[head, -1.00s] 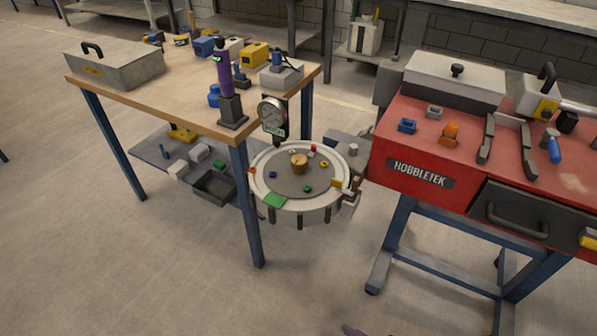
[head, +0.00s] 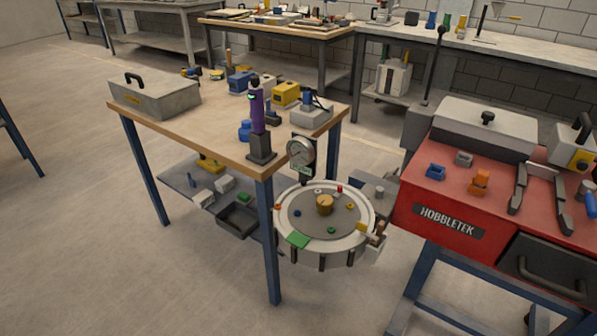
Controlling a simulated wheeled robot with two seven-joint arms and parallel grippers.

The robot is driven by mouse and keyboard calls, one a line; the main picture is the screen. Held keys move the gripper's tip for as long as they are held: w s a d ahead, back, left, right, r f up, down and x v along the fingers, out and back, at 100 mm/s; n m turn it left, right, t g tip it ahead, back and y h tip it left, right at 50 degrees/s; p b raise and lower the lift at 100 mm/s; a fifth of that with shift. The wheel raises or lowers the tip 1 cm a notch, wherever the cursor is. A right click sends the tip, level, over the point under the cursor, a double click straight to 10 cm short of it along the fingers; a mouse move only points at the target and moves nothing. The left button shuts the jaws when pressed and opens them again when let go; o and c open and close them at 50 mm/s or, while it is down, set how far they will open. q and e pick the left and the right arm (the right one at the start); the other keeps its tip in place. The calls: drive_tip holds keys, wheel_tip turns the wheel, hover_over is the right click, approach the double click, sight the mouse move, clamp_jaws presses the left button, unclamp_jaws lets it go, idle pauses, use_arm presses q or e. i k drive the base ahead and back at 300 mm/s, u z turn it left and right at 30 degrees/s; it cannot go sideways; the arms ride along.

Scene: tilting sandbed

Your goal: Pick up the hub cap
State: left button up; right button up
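A round sandbed (head: 367,213) with a pale rim and a grey inner disc stands between the wooden table and the red cabinet. A small brass-coloured round cap (head: 325,204) sits upright at the middle of its disc; it looks like the hub cap. Nothing covers it. Small coloured pieces lie around it on the disc and rim, including a green plate (head: 298,240) at the front edge. Neither of my grippers is in view.
A gauge (head: 300,152) stands just behind the sandbed. The wooden table (head: 200,122) is at left, with a purple-handled tool (head: 258,112) near its corner. The red cabinet (head: 415,205) is close on the right. Floor in front is clear.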

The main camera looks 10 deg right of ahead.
sight(246, 127)
drive_tip(key=u, duration=1.75)
drive_tip(key=i, duration=0.8)
drive_tip(key=z, duration=2.05)
